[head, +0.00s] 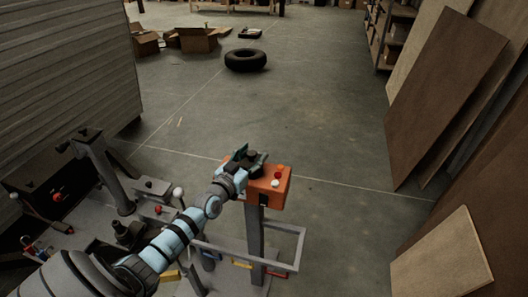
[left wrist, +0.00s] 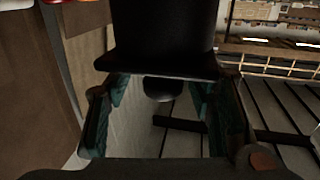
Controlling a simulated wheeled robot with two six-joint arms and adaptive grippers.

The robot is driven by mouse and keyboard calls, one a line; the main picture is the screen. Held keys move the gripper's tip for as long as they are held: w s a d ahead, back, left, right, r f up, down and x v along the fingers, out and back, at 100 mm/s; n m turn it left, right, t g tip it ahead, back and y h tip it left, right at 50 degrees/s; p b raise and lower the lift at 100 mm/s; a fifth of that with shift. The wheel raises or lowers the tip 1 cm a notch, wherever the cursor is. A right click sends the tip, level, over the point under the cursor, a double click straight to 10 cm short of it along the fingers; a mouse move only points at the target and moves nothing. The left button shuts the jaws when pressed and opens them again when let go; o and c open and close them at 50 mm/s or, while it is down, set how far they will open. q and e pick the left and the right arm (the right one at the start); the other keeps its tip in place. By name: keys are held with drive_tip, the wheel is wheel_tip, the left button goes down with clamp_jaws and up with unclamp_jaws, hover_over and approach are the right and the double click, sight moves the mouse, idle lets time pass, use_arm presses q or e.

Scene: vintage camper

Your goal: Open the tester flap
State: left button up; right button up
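An orange box (head: 272,186) with a red knob and a white knob on top stands on a grey post. I cannot pick out a flap on it for certain. My left gripper (head: 249,158) is over the box's left side, in front of part of it. In the left wrist view my gripper's teal-padded fingers (left wrist: 160,118) are wide apart. A dark block with a ledge (left wrist: 160,65) and a rounded dark knob (left wrist: 159,90) show at and above the gap; I cannot tell whether the fingers touch them. My right gripper is not in view.
A grey metal frame (head: 300,246) stands low beside the post. A bench with clamps and knobs (head: 120,205) is at the left, near a ribbed camper wall (head: 62,70). Wood panels (head: 445,95) lean at the right. A tyre (head: 246,60) lies on open floor.

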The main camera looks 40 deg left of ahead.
use_arm(q)
drive_tip(key=shift+w, duration=0.25)
drive_tip(key=shift+s+a+r, duration=0.1)
drive_tip(key=shift+s+a, duration=0.05)
drive_tip(key=shift+c, duration=0.6)
clamp_jaws()
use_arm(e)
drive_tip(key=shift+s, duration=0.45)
use_arm(q)
drive_tip(key=shift+r, duration=0.15)
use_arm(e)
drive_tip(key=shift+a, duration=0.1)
